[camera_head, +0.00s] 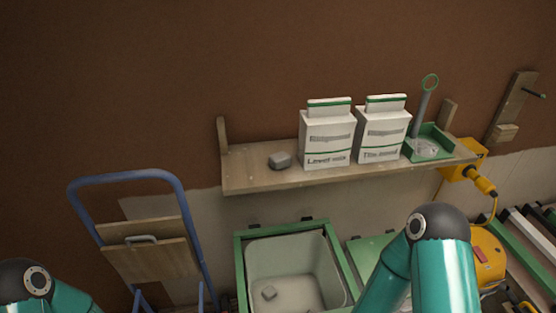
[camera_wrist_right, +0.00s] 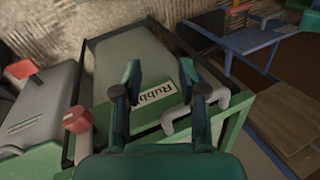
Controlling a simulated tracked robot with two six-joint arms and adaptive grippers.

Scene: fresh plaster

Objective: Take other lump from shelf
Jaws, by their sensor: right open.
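A small grey lump (camera_head: 279,160) sits on the left part of the wooden shelf (camera_head: 250,180), left of two white bags. Another grey lump (camera_head: 269,292) lies inside the green-framed bin (camera_head: 240,262) below the shelf. My right gripper (camera_wrist_right: 158,88) shows in the right wrist view, open with nothing between its fingers. It is in front of a green-framed bin with a white label reading "Rubb". In the head view only links of my right arm show at lower right, and only part of my left arm shows at lower left. My left gripper is out of view.
Two white bags (camera_head: 327,138) (camera_head: 383,135) and a green tray (camera_head: 443,150) holding a ring-handled tool stand right of the shelf lump. A blue hand truck (camera_head: 125,177) leans at left. Yellow equipment (camera_head: 490,255) stands at right. The shelf's left end is clear.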

